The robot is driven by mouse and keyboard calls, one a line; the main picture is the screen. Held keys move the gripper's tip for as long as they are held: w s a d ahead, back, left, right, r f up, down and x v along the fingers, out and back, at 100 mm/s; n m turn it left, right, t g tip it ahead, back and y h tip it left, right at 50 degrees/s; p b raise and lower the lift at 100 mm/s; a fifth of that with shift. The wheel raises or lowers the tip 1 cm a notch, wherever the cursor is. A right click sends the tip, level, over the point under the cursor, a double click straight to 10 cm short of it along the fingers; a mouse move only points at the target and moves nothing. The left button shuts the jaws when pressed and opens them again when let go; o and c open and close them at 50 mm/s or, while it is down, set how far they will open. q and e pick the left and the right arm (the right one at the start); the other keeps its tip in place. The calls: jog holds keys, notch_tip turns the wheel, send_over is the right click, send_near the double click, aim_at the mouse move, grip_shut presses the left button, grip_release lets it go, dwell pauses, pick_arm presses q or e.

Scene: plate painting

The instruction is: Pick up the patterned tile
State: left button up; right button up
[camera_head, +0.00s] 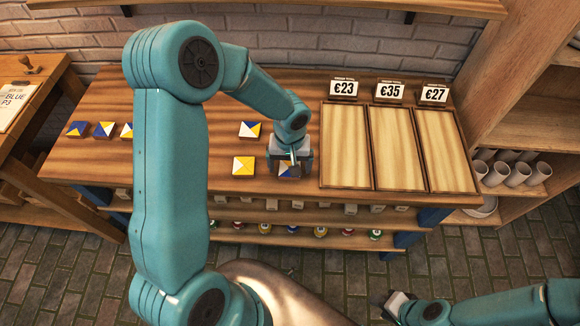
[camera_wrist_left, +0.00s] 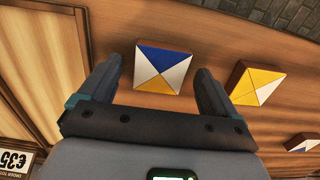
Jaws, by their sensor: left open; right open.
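A square tile (camera_wrist_left: 163,71) with blue, white and yellow triangles lies flat on the wooden table top. In the left wrist view it sits between the spread fingers of my left gripper (camera_wrist_left: 158,86), which is open. In the head view this tile (camera_head: 289,172) shows at the table's front edge, partly hidden under my left gripper (camera_head: 295,158). A yellow-and-white tile (camera_head: 243,165) lies just left of it, and a blue, yellow and white tile (camera_head: 250,129) lies behind. My right gripper (camera_head: 398,303) is low at the front, open and away from the table.
Three wooden trays (camera_head: 396,148) with price cards (camera_head: 389,92) stand to the right of the gripper. More tiles (camera_head: 103,130) lie at the left of the table, one partly behind my left arm. A shelf with cups (camera_head: 517,174) stands at the right.

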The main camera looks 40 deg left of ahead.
pick_arm(q)
jog(key=shift+w+f, duration=0.1)
jog(key=shift+f, duration=0.3)
jog(key=shift+r, duration=0.1)
jog(key=c, duration=1.2)
